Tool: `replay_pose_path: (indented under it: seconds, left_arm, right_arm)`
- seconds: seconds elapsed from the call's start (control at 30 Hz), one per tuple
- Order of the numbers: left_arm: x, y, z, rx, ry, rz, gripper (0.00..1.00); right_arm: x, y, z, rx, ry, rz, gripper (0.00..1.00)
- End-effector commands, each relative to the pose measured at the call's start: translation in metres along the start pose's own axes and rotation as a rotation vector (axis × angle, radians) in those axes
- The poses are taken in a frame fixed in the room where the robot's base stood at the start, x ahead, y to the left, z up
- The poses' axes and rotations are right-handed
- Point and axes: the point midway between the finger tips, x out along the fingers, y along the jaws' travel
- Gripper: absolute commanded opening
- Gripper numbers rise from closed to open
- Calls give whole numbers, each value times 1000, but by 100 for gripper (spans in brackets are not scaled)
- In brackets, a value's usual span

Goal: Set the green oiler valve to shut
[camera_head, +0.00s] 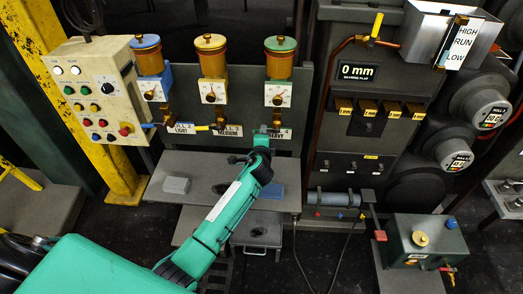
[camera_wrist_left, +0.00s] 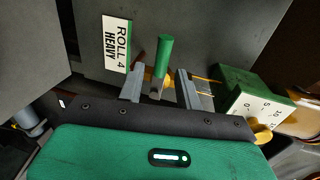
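The green oiler (camera_head: 279,60) is the right one of three on the back panel, with a white dial block (camera_head: 278,94) below it. Its block with the dial (camera_wrist_left: 255,103) also shows in the left wrist view. The green valve handle (camera_wrist_left: 164,55) stands between the two grey fingers of my left gripper (camera_wrist_left: 160,86). The fingers are apart, with a gap visible on both sides of the handle. In the head view my left gripper (camera_head: 262,133) is at the valve below the green oiler and largely hides it. My right gripper is not in view.
The "ROLL 4 HEAVY" label (camera_wrist_left: 117,42) is beside the handle. The yellow oiler (camera_head: 211,60) and blue oiler (camera_head: 148,58) stand to the left, with a yellow valve handle (camera_head: 203,127) nearby. A grey shelf (camera_head: 210,190) lies below my arm. A control box (camera_head: 95,90) is far left.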

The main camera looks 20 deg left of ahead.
Motion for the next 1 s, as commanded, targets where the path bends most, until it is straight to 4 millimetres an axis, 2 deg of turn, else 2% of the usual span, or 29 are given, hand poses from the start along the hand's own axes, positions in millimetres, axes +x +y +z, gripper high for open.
replay_pose_path:
  seconds: [0.3, 0.5, 0.7, 1.0]
  left_arm:
    - [-62, 3, 0, -1, 2, 1, 35]
    - [-91, 2, 0, 0, 1, 2, 35]
    - [-104, 2, 0, 0, 1, 2, 35]
    - [-106, 1, 0, 0, 0, 2, 35]
  right_arm:
    - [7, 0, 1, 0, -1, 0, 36]
    - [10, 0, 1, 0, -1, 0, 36]
    - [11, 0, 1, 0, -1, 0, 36]
    - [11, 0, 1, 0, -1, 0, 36]
